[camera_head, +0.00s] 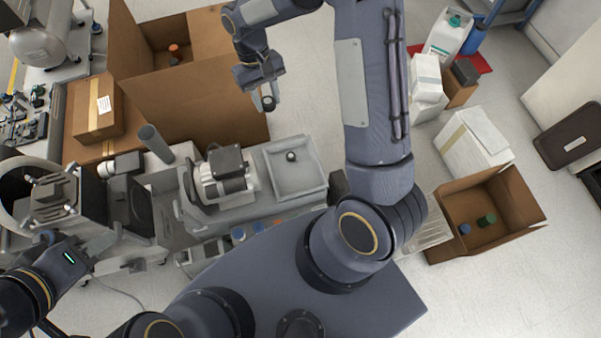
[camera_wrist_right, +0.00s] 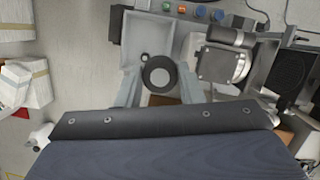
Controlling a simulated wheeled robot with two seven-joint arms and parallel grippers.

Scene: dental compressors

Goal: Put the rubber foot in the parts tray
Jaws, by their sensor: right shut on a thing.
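My right gripper (camera_head: 267,98) hangs at the top middle of the head view, shut on the rubber foot (camera_head: 268,103), a small black round piece. In the right wrist view the rubber foot (camera_wrist_right: 160,76) shows as a black disc with a pale centre between the two fingers (camera_wrist_right: 158,88). The parts tray (camera_head: 297,180) is a shallow grey tray below the gripper in the head view, with one small dark round part in it. It also shows in the wrist view (camera_wrist_right: 150,30). My left gripper (camera_head: 80,262) is at lower left; its fingers are unclear.
A compressor with a motor (camera_head: 222,172) stands left of the tray. An open cardboard box (camera_head: 200,100) stands beyond it, with an orange item inside. Another open box (camera_head: 480,205) is at right. White boxes and a jug stand at upper right.

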